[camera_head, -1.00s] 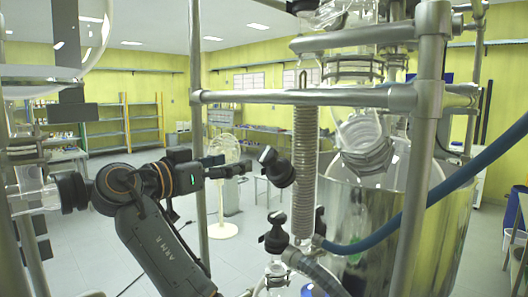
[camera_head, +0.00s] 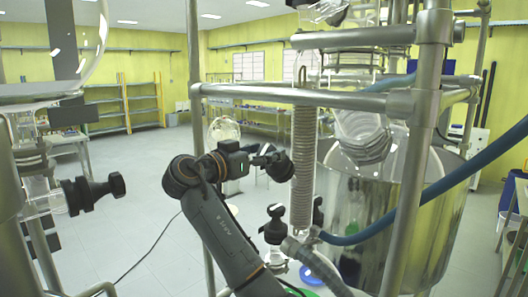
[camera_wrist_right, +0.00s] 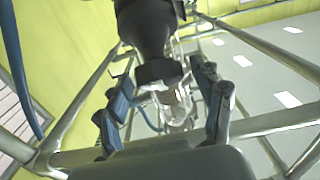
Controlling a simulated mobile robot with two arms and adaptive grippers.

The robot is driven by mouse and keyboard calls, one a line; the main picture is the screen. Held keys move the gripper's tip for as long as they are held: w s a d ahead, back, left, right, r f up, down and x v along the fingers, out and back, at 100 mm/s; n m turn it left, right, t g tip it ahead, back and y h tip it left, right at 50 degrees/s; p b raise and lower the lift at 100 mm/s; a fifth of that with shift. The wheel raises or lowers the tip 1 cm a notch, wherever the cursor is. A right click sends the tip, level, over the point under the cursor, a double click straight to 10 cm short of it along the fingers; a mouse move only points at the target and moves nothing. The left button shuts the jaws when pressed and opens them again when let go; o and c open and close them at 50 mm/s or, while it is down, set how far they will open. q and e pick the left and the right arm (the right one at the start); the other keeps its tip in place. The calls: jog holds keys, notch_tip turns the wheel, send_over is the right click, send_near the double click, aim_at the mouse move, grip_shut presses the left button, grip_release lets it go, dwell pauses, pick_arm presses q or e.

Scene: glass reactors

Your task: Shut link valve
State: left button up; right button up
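A black valve knob (camera_head: 281,168) sits beside the coiled glass condenser, and its glass stem is mostly hidden. My right gripper (camera_head: 268,155) is at this knob, its fingers overlapping the knob's left side in the head view. In the right wrist view the two blue-grey fingers of the gripper (camera_wrist_right: 163,100) are spread apart, with a black knob (camera_wrist_right: 157,72) between and just beyond their tips. Contact cannot be told. Another black valve handle (camera_head: 93,192) sticks out from the glass fitting at the left. My left gripper is not in view. I cannot tell which knob is the link valve.
The coiled condenser (camera_head: 304,150) and steel frame posts (camera_head: 195,60) stand close to the right gripper. Lower black knobs (camera_head: 275,225), a blue hose (camera_head: 440,190) and a large glass vessel (camera_head: 370,215) are nearby. Open floor lies at left.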

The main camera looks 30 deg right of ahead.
jog(key=c, duration=0.9)
jog(key=shift+f+m+g+b, duration=0.15)
jog(key=shift+m+g+b, duration=0.45)
jog(key=shift+m+b, duration=0.15)
jog(key=shift+c, duration=0.2)
jog(key=shift+m+g+h, duration=0.3)
jog(key=shift+m, duration=0.05)
jog(key=o, duration=1.1)
jog(key=shift+o, duration=0.2)
jog(key=shift+a, duration=0.15)
